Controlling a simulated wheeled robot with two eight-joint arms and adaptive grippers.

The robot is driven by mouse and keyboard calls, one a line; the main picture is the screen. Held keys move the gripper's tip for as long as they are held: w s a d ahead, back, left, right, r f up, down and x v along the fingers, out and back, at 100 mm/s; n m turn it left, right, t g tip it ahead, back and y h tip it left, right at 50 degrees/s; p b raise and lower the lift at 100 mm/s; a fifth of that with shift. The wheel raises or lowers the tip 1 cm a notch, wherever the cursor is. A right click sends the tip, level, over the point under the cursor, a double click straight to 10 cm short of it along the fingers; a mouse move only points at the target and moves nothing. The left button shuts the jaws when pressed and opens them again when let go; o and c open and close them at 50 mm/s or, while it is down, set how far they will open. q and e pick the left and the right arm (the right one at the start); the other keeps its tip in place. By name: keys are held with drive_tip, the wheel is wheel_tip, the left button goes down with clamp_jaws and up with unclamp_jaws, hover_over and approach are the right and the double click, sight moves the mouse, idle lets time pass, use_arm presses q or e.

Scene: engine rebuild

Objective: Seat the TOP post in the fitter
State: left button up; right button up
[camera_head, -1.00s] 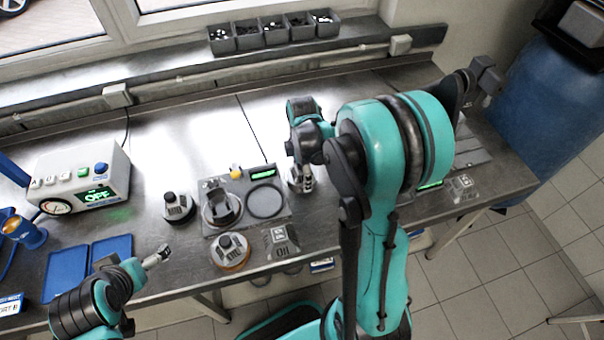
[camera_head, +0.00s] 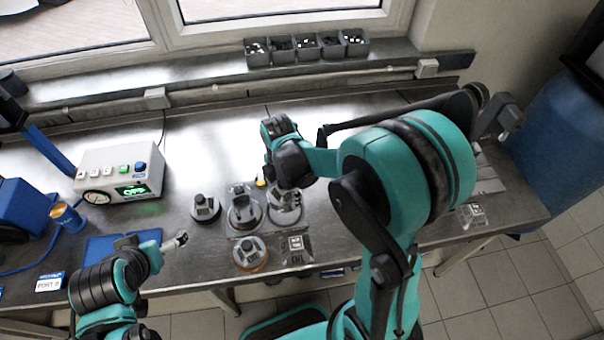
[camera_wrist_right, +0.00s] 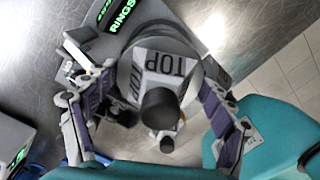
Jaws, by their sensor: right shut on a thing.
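The TOP post (camera_wrist_right: 165,66) is a grey round-based piece with a black knob, and "TOP" reads upside down on its face in the right wrist view. My right gripper (camera_head: 284,212) has a finger on either side of it and is shut on it. In the head view the gripper is over the right part of the fitter (camera_head: 232,233), a dark plate. The fitter's green "RINGS" display (camera_wrist_right: 122,12) shows in the wrist view. I cannot tell whether the post touches the fitter. My left gripper (camera_head: 180,240) is near the front left, its finger gap unclear.
A similar post (camera_head: 243,211) sits on the fitter's left part. Another stands left of it (camera_head: 205,208), and one with an orange base stands in front (camera_head: 249,254). A clear labelled stand (camera_head: 296,249) is at the front edge. A control box (camera_head: 120,175) is at left.

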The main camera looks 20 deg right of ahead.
drive_tip(key=shift+a+f, duration=0.15)
drive_tip(key=shift+a, duration=0.05)
drive_tip(key=shift+f+b, duration=1.8)
drive_tip(key=shift+f, duration=0.5)
drive_tip(key=shift+f+b, duration=0.3)
drive_tip(key=shift+b, duration=0.25)
drive_tip(key=shift+f+b, duration=0.6)
idle(0.5)
idle(0.3)
drive_tip(key=o, duration=1.4)
drive_tip(key=shift+c, duration=0.2)
drive_tip(key=shift+r, duration=0.1)
